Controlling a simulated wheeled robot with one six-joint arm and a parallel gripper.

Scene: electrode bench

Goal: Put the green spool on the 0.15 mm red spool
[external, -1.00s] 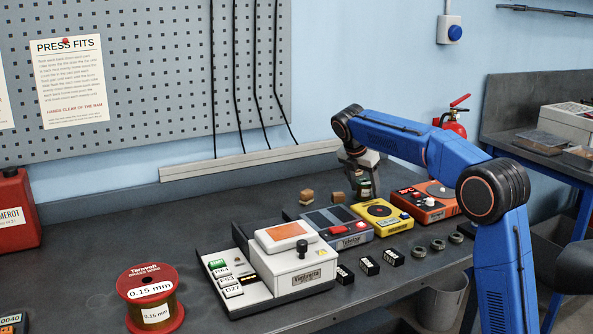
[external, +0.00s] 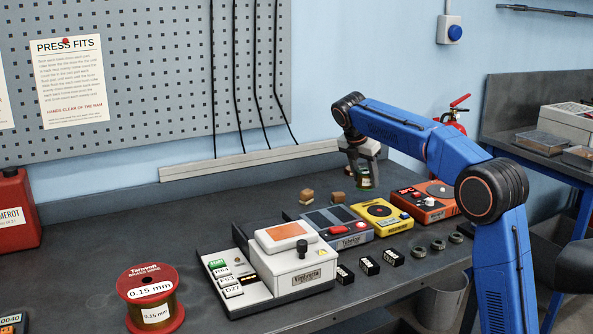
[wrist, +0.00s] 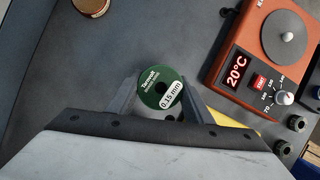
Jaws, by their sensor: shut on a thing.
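The green spool (wrist: 155,80) is held between the two fingers of my gripper (wrist: 160,100) in the wrist view. Its label reads 0.15 mm. In the external view the green spool (external: 366,180) hangs below my gripper (external: 363,168), above the back of the bench, behind the yellow device. My gripper is shut on it. The red spool (external: 150,297), labelled 0.15 mm, stands upright at the front left of the bench, far to the left of my gripper.
A white machine (external: 291,262), a grey device with a red button (external: 336,227), a yellow device (external: 384,219) and an orange device (external: 423,201) stand between. Small black blocks (external: 369,266) and dark rings (external: 438,244) lie in front. A red can (external: 17,212) stands at the left.

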